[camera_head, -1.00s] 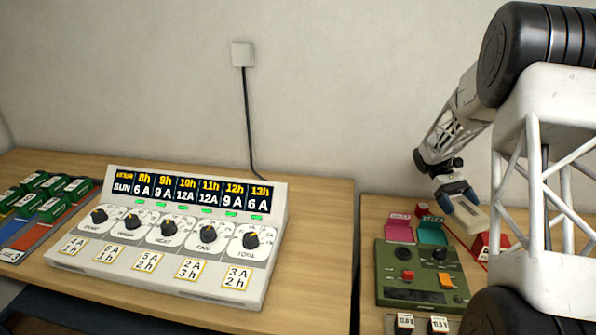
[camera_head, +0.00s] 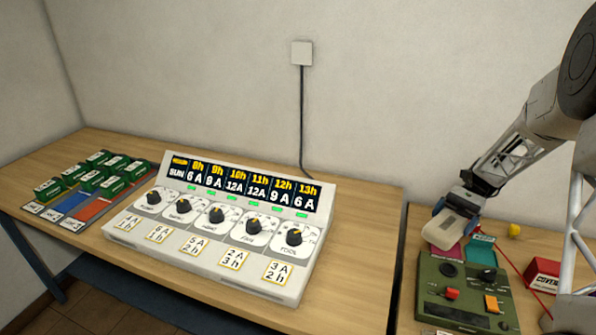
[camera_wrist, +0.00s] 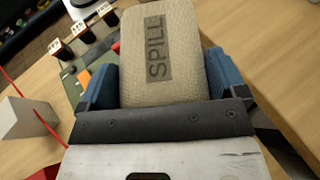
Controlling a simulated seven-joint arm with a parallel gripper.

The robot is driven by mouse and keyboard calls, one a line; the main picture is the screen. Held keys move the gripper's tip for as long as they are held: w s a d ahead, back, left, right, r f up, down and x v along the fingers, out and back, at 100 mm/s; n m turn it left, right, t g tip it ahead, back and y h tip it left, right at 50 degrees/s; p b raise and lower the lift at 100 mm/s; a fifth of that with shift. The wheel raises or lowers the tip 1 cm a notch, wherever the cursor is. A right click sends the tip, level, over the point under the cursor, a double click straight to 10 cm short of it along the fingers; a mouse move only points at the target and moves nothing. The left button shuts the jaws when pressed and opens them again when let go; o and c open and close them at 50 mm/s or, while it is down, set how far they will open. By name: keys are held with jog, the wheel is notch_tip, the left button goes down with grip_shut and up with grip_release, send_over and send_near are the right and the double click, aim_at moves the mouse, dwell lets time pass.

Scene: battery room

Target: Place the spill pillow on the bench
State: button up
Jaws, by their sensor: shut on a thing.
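The spill pillow (camera_wrist: 158,60) is a beige, textured pad with a dark "SPILL" label. It fills the middle of the wrist view, between the two blue fingers of my gripper (camera_wrist: 160,85), which is shut on it. In the head view the pillow (camera_head: 453,229) hangs from my gripper (camera_head: 460,208), above the back of the green tester box and beside its pink and teal patches. The wooden bench (camera_head: 365,240) carries the large control panel; a second wooden bench top (camera_head: 404,310) lies under the green box, across a narrow gap.
The white control panel (camera_head: 225,225) with dials covers much of the left bench. Green battery blocks (camera_head: 90,170) stand on coloured strips at far left. The green tester box (camera_head: 465,290), a red box (camera_head: 542,275) and a yellow ball (camera_head: 514,230) are on the right. Bare wood shows right of the panel.

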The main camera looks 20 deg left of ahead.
jog(key=a+r+m+t+y, duration=0.35)
jog(key=a+m+t, duration=0.25)
jog(key=a, duration=0.3)
jog(key=a+r+m+t+y, duration=0.3)
jog(key=a+r+m+t, duration=0.25)
jog(key=a, duration=0.45)
jog(key=shift+m, duration=0.25)
jog(key=f, duration=1.1)
jog(key=shift+d+f, duration=0.2)
jog(key=shift+d, duration=0.1)
jog(key=shift+w, duration=0.15)
send_over(374, 202)
jog(key=shift+s+f, duration=0.35)
jog(key=shift+f, duration=0.3)
jog(key=shift+w+a, duration=0.1)
jog(key=shift+w, duration=0.3)
jog(key=shift+f, duration=1.8)
